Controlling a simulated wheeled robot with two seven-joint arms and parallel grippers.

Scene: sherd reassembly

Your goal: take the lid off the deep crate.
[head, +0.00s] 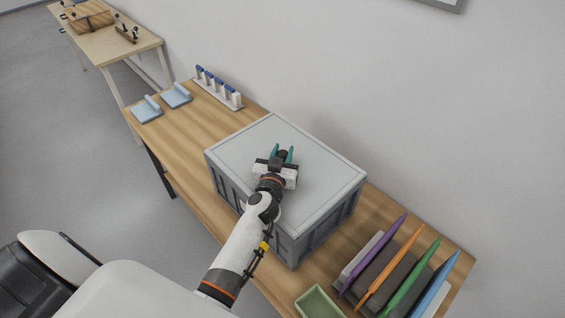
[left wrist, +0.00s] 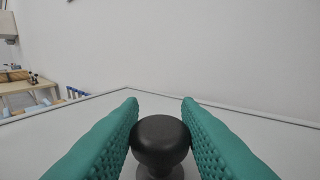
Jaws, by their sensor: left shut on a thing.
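The deep grey crate (head: 312,237) stands on the wooden bench with its light grey lid (head: 325,184) lying flat on top. The lid's surface also shows in the left wrist view (left wrist: 65,124). A round black knob (left wrist: 160,137) rises from the lid. My left gripper (head: 283,155) is over the middle of the lid, its green fingers shut on the knob from both sides. In the left wrist view the fingers (left wrist: 160,125) flank the knob. My right gripper is not in view.
A rack of coloured upright plates (head: 400,268) and a green tray (head: 318,303) stand right of the crate. Light blue pieces (head: 147,110) and a white rack with blue-topped posts (head: 218,88) are left of it. A wall runs behind the bench; another table (head: 105,45) stands far left.

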